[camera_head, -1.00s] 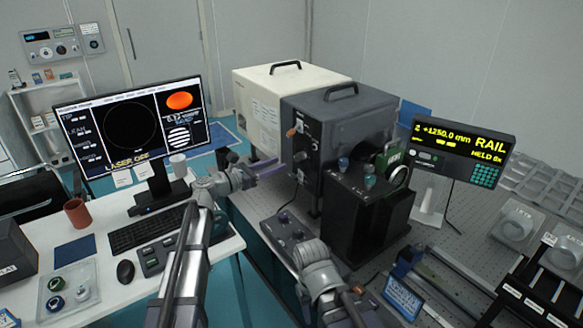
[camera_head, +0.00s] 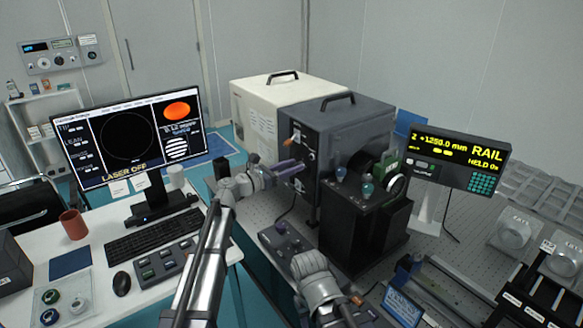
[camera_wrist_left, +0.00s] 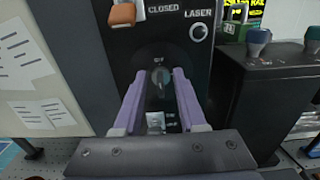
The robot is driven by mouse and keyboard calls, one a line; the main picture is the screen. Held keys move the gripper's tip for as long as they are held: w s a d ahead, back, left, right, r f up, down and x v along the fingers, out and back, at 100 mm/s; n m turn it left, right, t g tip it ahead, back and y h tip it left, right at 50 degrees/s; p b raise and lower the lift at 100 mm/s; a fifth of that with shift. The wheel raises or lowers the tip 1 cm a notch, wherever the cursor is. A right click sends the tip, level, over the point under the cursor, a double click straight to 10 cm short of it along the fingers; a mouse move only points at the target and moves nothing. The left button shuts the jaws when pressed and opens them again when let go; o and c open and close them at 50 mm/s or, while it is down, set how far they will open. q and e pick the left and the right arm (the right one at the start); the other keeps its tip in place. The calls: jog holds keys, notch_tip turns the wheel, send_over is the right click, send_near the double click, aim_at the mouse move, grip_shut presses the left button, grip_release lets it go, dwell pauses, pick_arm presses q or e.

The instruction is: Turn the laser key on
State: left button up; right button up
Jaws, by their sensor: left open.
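The laser key (camera_wrist_left: 160,78) is a dark round switch under an "OFF" label on the black front panel of the dark grey laser box (camera_head: 345,128). A small silver piece (camera_wrist_left: 155,122) shows below it; I cannot tell whether it joins the key. My left gripper (camera_wrist_left: 161,76) is open, with its purple fingers on either side of the key in the left wrist view, with gaps visible. In the head view the left gripper (camera_head: 293,168) points at the panel, and its fingers hide the key.
An orange shutter knob (camera_wrist_left: 122,15) by "CLOSED" and a round lamp (camera_wrist_left: 198,32) by "LASER" sit above the key. The monitor (camera_head: 130,138) reads "LASER OFF". A black unit with knobs (camera_head: 362,220) stands right of the panel.

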pick_arm(q)
grip_shut()
dwell(0.6)
